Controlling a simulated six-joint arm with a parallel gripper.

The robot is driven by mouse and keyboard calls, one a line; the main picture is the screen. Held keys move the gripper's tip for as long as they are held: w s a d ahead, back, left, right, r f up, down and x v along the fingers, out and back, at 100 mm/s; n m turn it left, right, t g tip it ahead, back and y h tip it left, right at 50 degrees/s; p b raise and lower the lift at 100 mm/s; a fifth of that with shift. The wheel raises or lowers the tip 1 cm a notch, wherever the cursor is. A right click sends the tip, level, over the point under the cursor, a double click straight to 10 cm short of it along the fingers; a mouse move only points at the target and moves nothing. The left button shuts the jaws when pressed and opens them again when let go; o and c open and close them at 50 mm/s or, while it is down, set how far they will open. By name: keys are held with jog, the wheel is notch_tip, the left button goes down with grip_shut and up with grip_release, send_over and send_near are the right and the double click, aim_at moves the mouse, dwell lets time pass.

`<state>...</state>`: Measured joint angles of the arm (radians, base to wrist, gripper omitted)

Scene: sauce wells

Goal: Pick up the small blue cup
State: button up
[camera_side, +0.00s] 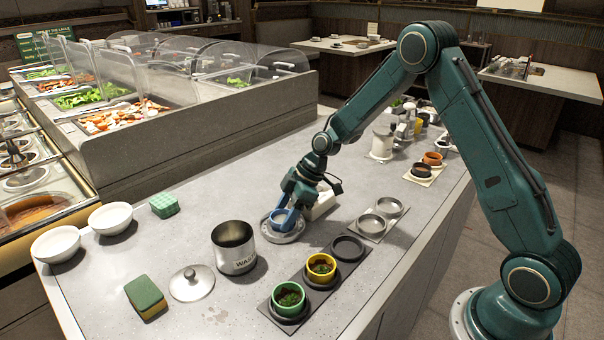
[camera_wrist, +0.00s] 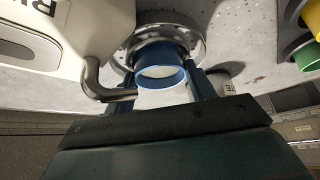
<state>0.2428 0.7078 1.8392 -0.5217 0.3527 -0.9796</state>
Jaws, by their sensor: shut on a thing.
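The small blue cup (camera_side: 283,219) is at a round metal base (camera_side: 270,234) in the middle of the counter. My gripper (camera_side: 293,208) reaches down over it and is shut on the cup. In the wrist view the blue cup (camera_wrist: 161,70) is upright between the two fingers, with a pale inside. The metal ring (camera_wrist: 197,47) shows around and behind it. I cannot tell whether the cup still touches the base.
A white dispenser (camera_wrist: 60,35) with a metal spout stands close beside the cup. A steel pot (camera_side: 234,252) stands to the left. A dark tray with a green cup (camera_side: 288,296) and a yellow cup (camera_side: 321,268) lies in front. Empty metal wells (camera_side: 372,224) are to the right.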

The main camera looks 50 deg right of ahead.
notch_tip(320, 180, up, 20)
dwell(1.0)
jog(key=shift+r, duration=0.15)
dwell(0.5)
